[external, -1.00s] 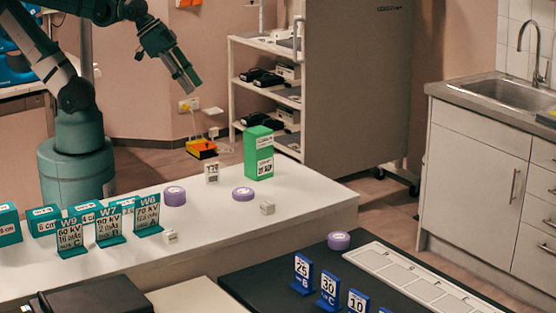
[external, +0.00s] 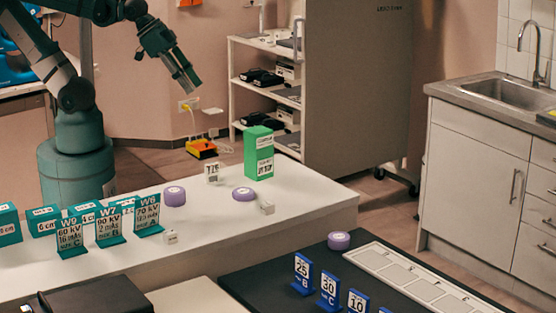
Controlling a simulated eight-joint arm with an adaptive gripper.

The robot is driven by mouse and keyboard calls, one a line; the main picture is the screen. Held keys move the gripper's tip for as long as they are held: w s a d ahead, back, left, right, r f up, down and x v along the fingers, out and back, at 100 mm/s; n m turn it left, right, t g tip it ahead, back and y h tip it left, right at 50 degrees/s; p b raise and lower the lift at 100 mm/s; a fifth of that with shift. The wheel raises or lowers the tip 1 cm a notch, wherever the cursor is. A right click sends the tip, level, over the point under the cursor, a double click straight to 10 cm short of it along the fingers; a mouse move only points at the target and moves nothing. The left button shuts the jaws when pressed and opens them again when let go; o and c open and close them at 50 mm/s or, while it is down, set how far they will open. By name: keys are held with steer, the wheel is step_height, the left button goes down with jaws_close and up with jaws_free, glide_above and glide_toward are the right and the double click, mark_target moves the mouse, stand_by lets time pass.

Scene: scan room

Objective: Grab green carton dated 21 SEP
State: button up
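The green carton (external: 258,153) stands upright at the back right of the white table. It has white labels on its front; the lower one carries a date too small to read surely now. My gripper (external: 190,86) hangs in the air to the upper left of the carton, pointing down and to the right. It is well apart from the carton and touches nothing. Its fingers are small and dark here, so I cannot tell whether they are open.
A small white labelled block (external: 212,172) and purple discs (external: 174,196) (external: 243,194) stand near the carton. Teal signs (external: 149,214) and teal boxes (external: 44,221) fill the table's left. A white shelf (external: 267,90) and grey panel (external: 357,80) are behind.

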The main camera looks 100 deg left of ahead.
steer(key=o, duration=1.1)
steer(key=shift+o, duration=0.2)
steer(key=shift+w, duration=0.1)
steer(key=m+g+h+p, duration=0.2)
steer(key=m+g+h, duration=0.15)
steer(key=m, duration=0.45)
glide_above(257, 129)
steer(key=s+a, duration=0.1)
steer(key=s, duration=0.1)
steer(key=shift+y, duration=0.25)
steer(key=shift+w+a+f, duration=0.1)
steer(key=shift+f, duration=3.25)
steer(key=shift+f, duration=0.1)
steer(key=shift+x, duration=1.2)
